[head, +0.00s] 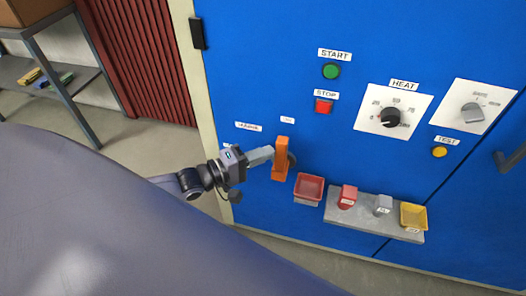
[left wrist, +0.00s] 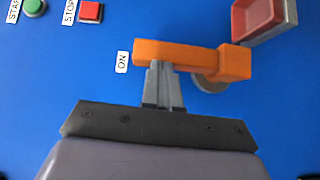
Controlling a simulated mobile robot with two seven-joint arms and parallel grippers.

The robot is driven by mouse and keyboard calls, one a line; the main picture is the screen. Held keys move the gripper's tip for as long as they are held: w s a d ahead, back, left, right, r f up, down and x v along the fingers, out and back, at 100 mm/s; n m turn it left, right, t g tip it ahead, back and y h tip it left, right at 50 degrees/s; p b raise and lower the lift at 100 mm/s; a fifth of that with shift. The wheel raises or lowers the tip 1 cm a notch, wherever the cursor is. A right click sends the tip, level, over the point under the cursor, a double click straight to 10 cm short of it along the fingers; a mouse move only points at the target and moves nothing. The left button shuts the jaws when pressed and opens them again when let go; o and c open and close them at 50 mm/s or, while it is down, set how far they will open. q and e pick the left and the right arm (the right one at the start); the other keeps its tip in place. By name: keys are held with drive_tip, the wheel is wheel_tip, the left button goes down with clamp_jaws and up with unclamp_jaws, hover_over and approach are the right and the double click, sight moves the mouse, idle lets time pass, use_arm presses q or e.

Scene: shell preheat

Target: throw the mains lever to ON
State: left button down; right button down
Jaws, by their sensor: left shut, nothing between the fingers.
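The orange mains lever (head: 281,158) is on the blue cabinet front, pointing up, with its free end just below the small ON label (head: 287,120). In the left wrist view the lever (left wrist: 190,55) lies across the picture, its free end close to the ON label (left wrist: 122,62). A round grey hub (left wrist: 210,84) shows partly behind it. My left gripper (head: 264,156) comes in from the left, shut and empty. Its fingertips (left wrist: 162,72) are against or very close to the lever's side; contact is not certain. My right gripper is not in view.
A green START button (head: 331,71) and a red STOP button (head: 323,106) are above right. A red tray (head: 309,188) and a grey shelf (head: 340,214) with small blocks stick out at lower right. A shelf rack (head: 60,85) stands at far left.

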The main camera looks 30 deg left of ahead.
use_arm(q)
drive_tip(key=p+v, duration=0.2)
drive_tip(key=v, duration=0.5)
drive_tip(key=shift+w, duration=0.1)
drive_tip(key=s+d+f+m+g+y, duration=0.2)
drive_tip(key=s+d+f+m+y, duration=0.25)
drive_tip(key=d, duration=0.45)
drive_tip(key=s+a+f+m+g+y, duration=0.1)
drive_tip(key=s+f+m+g+y, duration=0.1)
drive_tip(key=s+m, duration=0.5)
drive_tip(key=shift+s+f+m+g+y, duration=0.35)
drive_tip(key=shift+f+m, duration=0.2)
drive_tip(key=shift+m, duration=0.5)
